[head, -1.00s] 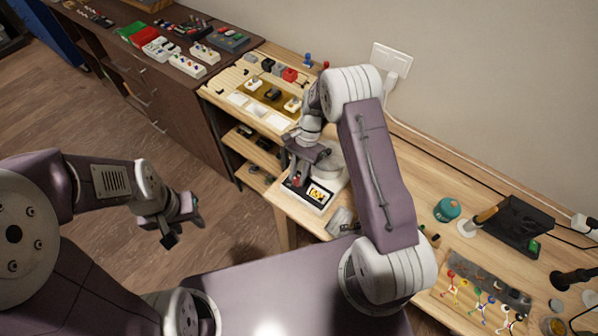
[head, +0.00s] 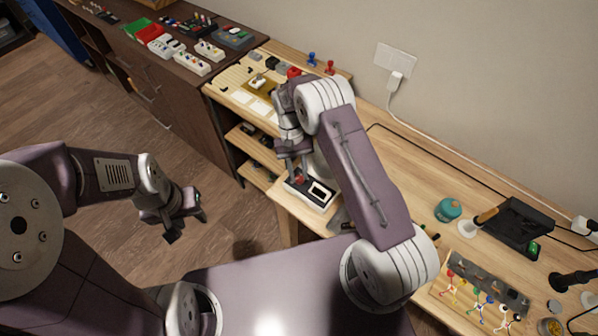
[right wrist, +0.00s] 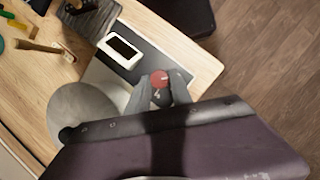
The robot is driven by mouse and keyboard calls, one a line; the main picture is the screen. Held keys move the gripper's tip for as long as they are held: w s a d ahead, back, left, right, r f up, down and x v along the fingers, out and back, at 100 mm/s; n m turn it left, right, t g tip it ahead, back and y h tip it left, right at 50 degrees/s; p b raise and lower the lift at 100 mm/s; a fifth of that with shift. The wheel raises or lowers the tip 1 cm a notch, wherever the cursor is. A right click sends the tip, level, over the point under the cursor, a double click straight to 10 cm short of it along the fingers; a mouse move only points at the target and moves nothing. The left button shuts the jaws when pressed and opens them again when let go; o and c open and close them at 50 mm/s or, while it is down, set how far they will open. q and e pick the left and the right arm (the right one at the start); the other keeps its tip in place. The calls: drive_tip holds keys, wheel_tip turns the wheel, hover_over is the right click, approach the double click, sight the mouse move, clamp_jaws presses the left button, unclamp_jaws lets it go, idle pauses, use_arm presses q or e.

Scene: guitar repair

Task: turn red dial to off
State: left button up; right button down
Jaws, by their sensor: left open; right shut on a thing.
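The red dial (head: 299,179) sits on a small white and black device (head: 318,204) at the front left corner of the workbench. My right gripper (head: 296,174) reaches down over the device and is shut on the dial. In the right wrist view the red dial (right wrist: 159,79) shows between the fingertips of my right gripper (right wrist: 159,92). My left gripper (head: 188,225) is open and empty, in the air over the floor at the left.
A round grey-white object (right wrist: 82,116) stands beside the device. A teal round container (head: 448,210) and a black tray-like stand (head: 516,224) are on the bench at the right. A dark cabinet (head: 170,85) with small boxes on top adjoins the bench.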

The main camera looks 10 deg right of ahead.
drive_tip(key=shift+n+h, duration=0.3)
drive_tip(key=shift+n, duration=0.3)
drive_tip(key=c, duration=1.4)
unclamp_jaws()
drive_tip(key=shift+c, duration=0.2)
drive_tip(key=b+v, duration=0.1)
drive_tip(key=v, duration=0.8)
drive_tip(key=shift+s, duration=0.1)
